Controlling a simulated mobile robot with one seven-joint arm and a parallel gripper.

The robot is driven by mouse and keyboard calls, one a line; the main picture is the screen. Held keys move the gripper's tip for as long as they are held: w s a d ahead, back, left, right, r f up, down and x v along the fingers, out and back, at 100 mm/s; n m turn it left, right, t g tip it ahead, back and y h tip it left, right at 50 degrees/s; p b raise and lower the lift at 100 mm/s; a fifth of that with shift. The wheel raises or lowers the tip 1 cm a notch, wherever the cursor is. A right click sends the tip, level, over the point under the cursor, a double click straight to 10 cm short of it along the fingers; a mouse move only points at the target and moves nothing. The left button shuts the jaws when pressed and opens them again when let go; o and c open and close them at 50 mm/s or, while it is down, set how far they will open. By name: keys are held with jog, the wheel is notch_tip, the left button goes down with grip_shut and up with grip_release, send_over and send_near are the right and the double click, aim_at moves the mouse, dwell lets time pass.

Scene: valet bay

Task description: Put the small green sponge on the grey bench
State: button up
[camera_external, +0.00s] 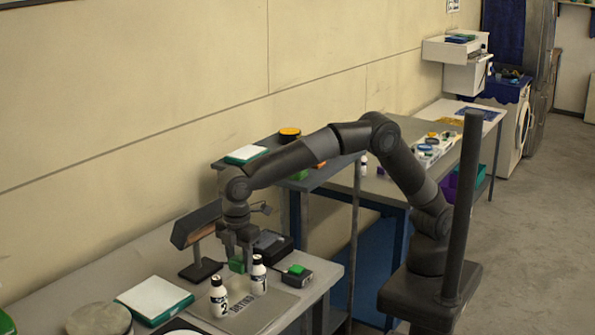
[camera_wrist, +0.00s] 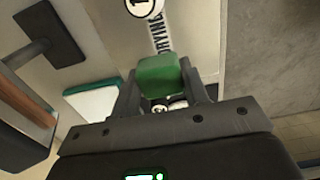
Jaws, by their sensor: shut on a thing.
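My gripper (camera_external: 238,256) is shut on a small green sponge (camera_external: 236,265), above the left bench. In the wrist view the green sponge (camera_wrist: 158,75) sits between the two fingers, over a mat with lettering. A light grey bench (camera_external: 60,272) runs along the wall at lower left, under the gripper. A second grey bench (camera_external: 400,190) stands farther back to the right. I cannot tell from the picture which of them the task means.
White bottles marked 2 (camera_external: 218,297) and 1 (camera_external: 258,274) stand close to the gripper on a grey lettered mat (camera_external: 245,313). A green-and-white pad (camera_external: 155,298) lies to the left. A dark lamp-like stand (camera_external: 200,268) and a black box (camera_external: 272,243) are near. A raised shelf (camera_external: 325,172) stands behind.

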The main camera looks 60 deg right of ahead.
aim_at(243, 304)
notch_tip(243, 304, down, 11)
jog(key=shift+r, duration=0.15)
dwell(0.4)
jog(key=o, duration=0.9)
jog(key=shift+o, duration=0.2)
notch_tip(243, 304, up, 12)
